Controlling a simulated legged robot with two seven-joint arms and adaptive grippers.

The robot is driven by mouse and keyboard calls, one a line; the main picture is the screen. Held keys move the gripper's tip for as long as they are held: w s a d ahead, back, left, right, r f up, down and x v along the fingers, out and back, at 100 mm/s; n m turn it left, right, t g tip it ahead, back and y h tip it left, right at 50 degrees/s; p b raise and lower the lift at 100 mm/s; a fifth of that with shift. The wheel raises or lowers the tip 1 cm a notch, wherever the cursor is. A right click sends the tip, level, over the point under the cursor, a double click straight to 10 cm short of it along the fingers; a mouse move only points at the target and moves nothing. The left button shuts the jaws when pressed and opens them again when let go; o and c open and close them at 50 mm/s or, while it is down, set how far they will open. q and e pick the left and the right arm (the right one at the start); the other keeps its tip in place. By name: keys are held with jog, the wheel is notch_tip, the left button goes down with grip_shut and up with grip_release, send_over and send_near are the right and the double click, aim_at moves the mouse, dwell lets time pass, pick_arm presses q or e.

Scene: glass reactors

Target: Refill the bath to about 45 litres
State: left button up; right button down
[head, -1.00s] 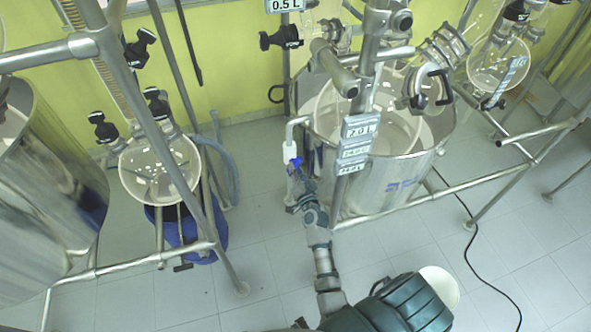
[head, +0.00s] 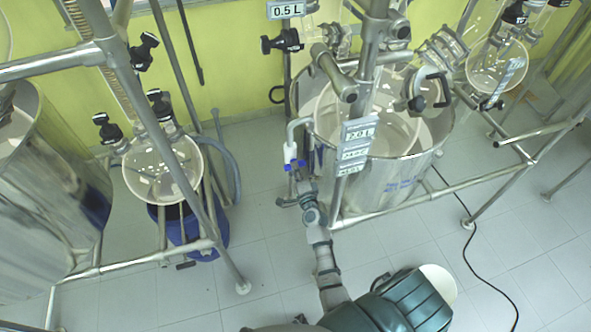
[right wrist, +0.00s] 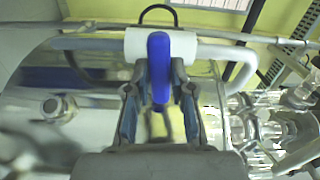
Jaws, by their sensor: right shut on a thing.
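The bath is a shiny round steel vessel (head: 385,185) under the middle glass reactor in the head view. A grey pipe comes over its left rim and ends in a white tap (head: 290,152) with a small blue handle (head: 301,163). My right gripper (head: 300,176) is at the tap, shut on the blue handle. In the right wrist view the handle (right wrist: 158,68) stands upright between the two fingers (right wrist: 158,95), in front of the white tap body (right wrist: 198,47). I cannot make out the water level in the bath. My left gripper is out of view.
Steel frame tubes (head: 350,100) with small label plates (head: 355,145) stand before the bath. A smaller round flask (head: 160,172) over a blue container (head: 190,228) is at left, beside a large steel vessel (head: 40,190). A black cable (head: 470,250) crosses the tiled floor at right.

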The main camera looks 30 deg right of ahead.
jog(key=shift+f+m, duration=0.2)
jog(key=shift+m, duration=0.4)
jog(key=c, duration=1)
grip_release()
jog(key=shift+d, duration=0.1)
jog(key=shift+s, duration=0.15)
jog(key=v, duration=1.1)
jog(key=shift+s, duration=0.35)
jog(key=shift+o, duration=0.2)
jog(key=shift+f, duration=0.1)
